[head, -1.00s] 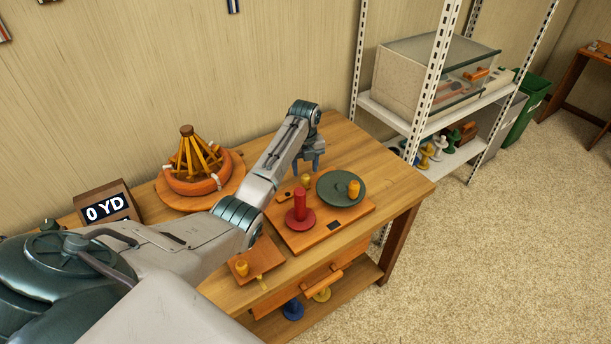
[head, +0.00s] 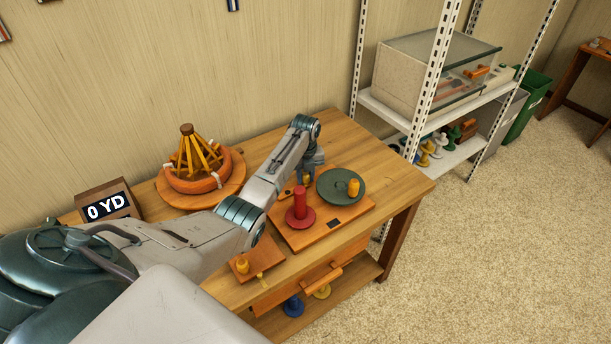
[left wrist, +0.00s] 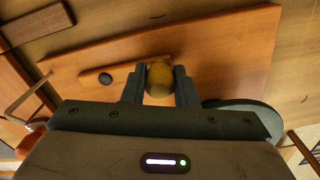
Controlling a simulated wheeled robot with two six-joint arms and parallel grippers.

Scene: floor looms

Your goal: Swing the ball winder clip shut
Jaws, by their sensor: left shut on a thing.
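The ball winder is an orange wooden board (head: 342,226) on the table, with a red spindle (head: 300,203) and a dark green disc (head: 334,185) bearing an orange knob (head: 353,187). The clip is a wooden arm with a dark pivot (left wrist: 105,78) and a yellow knob (left wrist: 159,78) at its end. My left gripper (left wrist: 160,86) is shut on the clip's knob, one finger on each side. In the head view the left gripper (head: 308,178) is down at the board's far side and partly hides the knob. My right gripper is not in view.
A yarn swift (head: 190,170) stands at the table's back left, beside a counter (head: 108,204) reading 0 YD. A small wooden piece with a knob (head: 258,262) sits at the front edge. A metal shelf (head: 466,152) stands right of the table.

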